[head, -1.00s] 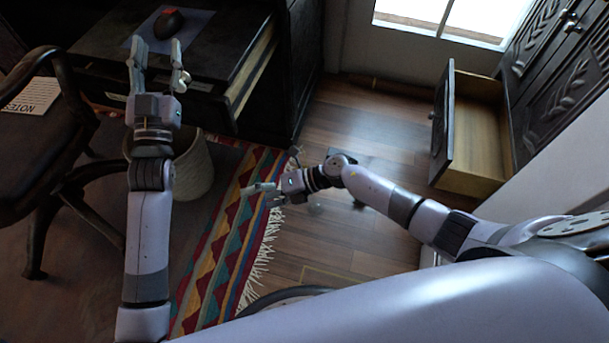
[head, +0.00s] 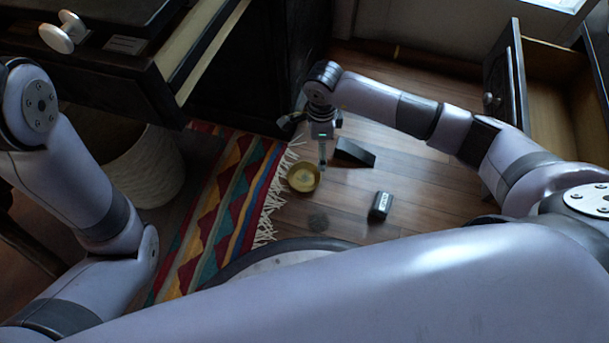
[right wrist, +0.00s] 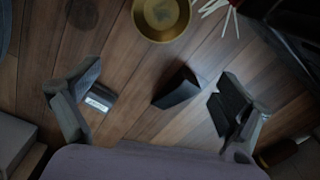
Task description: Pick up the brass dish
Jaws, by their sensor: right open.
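The brass dish (head: 303,177) is a round, shallow, gold-coloured bowl on the wood floor, by the fringe of the rug. My right gripper (head: 322,160) points down beside the dish's right rim in the head view. In the right wrist view the dish (right wrist: 162,18) is at the top edge, partly cut off, beyond the fingertips. The right fingers (right wrist: 157,85) are spread wide with nothing held between them. The left forearm shows at the left of the head view, but my left gripper is out of frame.
A black wedge (head: 354,152) lies right of the gripper, and a small black box with a pale label (head: 380,205) lies nearer. A striped rug (head: 225,205) and a woven basket (head: 140,165) are left. An open drawer (head: 512,110) juts out at right.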

